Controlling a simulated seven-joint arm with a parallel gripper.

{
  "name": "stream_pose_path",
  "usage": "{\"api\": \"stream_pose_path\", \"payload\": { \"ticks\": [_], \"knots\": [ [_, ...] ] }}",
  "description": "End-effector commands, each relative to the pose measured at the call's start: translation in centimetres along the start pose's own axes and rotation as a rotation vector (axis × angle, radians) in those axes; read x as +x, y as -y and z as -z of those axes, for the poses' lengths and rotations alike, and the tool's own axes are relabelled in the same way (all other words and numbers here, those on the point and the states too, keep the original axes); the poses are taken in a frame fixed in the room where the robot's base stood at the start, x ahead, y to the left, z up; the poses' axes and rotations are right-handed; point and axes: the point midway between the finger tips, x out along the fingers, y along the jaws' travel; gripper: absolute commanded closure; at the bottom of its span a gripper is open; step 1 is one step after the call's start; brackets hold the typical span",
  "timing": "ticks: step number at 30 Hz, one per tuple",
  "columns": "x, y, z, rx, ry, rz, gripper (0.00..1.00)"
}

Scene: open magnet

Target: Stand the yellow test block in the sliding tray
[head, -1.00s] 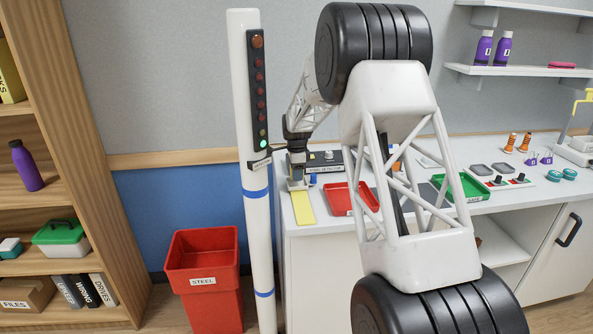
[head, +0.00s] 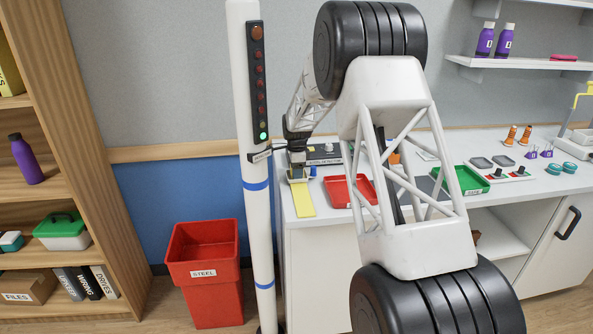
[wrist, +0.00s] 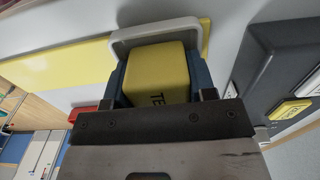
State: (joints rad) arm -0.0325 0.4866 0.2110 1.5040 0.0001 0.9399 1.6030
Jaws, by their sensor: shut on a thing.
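The yellow test block (wrist: 158,75), with part of a dark "TE" label showing, is between the two blue-grey fingers of my gripper (wrist: 160,84) in the wrist view. My gripper is shut on it. A pale grey rounded rim (wrist: 155,32), which looks like the sliding tray, curves round the far side of the block. I cannot tell whether the block touches the tray floor. In the head view my gripper (head: 297,174) is low at the left end of the counter, behind a yellow strip (head: 303,199). The block is too small to make out there.
A dark detector box (head: 324,154) stands just right of my gripper. A red tray (head: 340,191) and a green tray (head: 470,181) lie further right. A white pole (head: 258,210) with a lit green lamp stands left of the counter, beside a red STEEL bin (head: 204,273).

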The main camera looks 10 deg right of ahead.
Motion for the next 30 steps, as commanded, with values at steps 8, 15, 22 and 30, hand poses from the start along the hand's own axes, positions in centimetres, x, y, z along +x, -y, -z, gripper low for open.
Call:
{"api": "stream_pose_path", "payload": {
  "ticks": [8, 15, 22, 30],
  "knots": [
    [0.0, 0.0, 0.0, 0.0, 0.0, 0.0, 0.76],
    [0.0, 0.0, 0.0, 0.0, 0.0, 0.0, 0.29],
    [-0.6, 0.0, 0.0, 0.0, 0.0, 0.001, 0.29],
    [-3.5, 0.1, 0.0, 0.0, 0.0, 0.005, 0.19]
  ]
}}
